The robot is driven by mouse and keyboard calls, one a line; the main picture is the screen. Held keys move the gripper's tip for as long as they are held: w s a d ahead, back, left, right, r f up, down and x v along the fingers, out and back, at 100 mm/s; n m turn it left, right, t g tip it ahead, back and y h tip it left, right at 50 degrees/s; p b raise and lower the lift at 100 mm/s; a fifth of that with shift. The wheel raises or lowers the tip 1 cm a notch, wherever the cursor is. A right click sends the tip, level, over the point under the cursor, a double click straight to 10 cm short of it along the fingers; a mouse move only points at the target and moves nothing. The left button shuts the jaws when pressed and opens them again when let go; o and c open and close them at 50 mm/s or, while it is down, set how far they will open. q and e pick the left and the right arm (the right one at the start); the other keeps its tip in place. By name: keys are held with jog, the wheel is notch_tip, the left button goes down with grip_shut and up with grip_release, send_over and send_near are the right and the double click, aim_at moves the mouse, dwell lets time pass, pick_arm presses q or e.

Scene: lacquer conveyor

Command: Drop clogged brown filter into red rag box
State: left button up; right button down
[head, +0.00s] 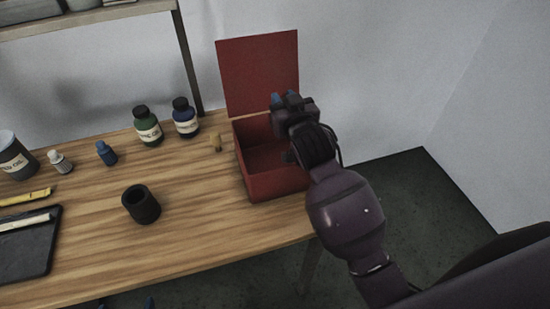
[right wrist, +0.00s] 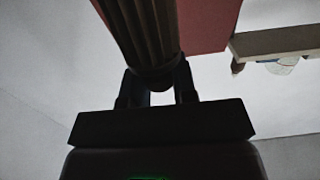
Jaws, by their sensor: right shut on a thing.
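The red rag box (head: 275,188) stands on the right end of the table, with its lid (head: 260,72) raised at the back. My right gripper (head: 284,98) is above the box's right side, near the raised lid. In the right wrist view, it is shut on a dark, ribbed filter (right wrist: 146,38). The light is too dim to confirm that the filter is brown. The arm hides the filter and part of the opening in the head view. My left gripper (head: 127,304) barely shows at the bottom edge; its two blue tips are apart.
A black cup (head: 141,205) stands on the table left of the box. A green bottle (head: 147,126), a dark blue bottle (head: 185,117) and a small tan item (head: 216,142) are behind it. A dark tray (head: 28,255) lies at the left.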

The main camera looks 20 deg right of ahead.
jog(key=c, duration=0.8)
grip_release()
jog(key=shift+s, duration=0.1)
pick_arm(q)
jog(key=shift+w+f+b, duration=0.2)
jog(key=shift+w+b, duration=0.15)
jog(key=shift+b, duration=0.35)
pick_arm(e)
jog(key=s, duration=1)
jog(key=shift+s+d+r, duration=0.25)
jog(key=shift+s, duration=0.05)
pick_arm(q)
jog(key=shift+f, duration=0.15)
jog(key=shift+s, duration=0.1)
